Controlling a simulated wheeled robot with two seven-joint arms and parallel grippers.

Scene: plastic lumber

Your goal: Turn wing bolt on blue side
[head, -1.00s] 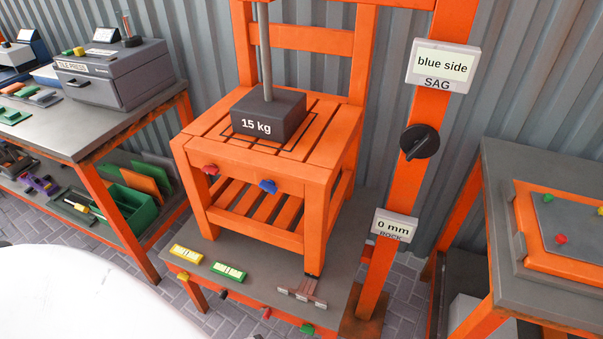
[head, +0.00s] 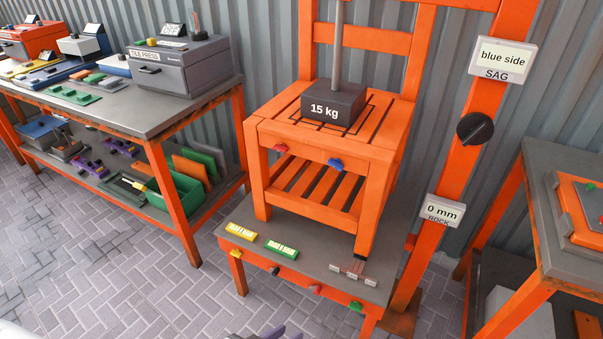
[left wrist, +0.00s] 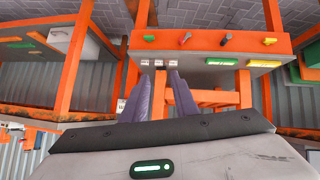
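The blue wing bolt (head: 335,163) is on the front rail of the orange chair (head: 330,145), right of a red wing bolt (head: 281,148). A dark 15 kg weight (head: 334,105) rests on the seat. A sign (head: 502,56) reads "blue side SAG"; a lower sign (head: 442,212) reads "0 mm ROCK". My left gripper (head: 275,334) barely shows at the bottom edge, well below and apart from the bolts. In the left wrist view its purple fingers (left wrist: 168,85) have a narrow gap with nothing held. My right gripper is out of view.
The chair stands on a low grey table (head: 300,262) with yellow and green blocks and small coloured knobs along its front edge. A black dial (head: 475,129) is on the orange post. Benches stand left (head: 130,110) and right (head: 545,190). Brick floor is clear at front left.

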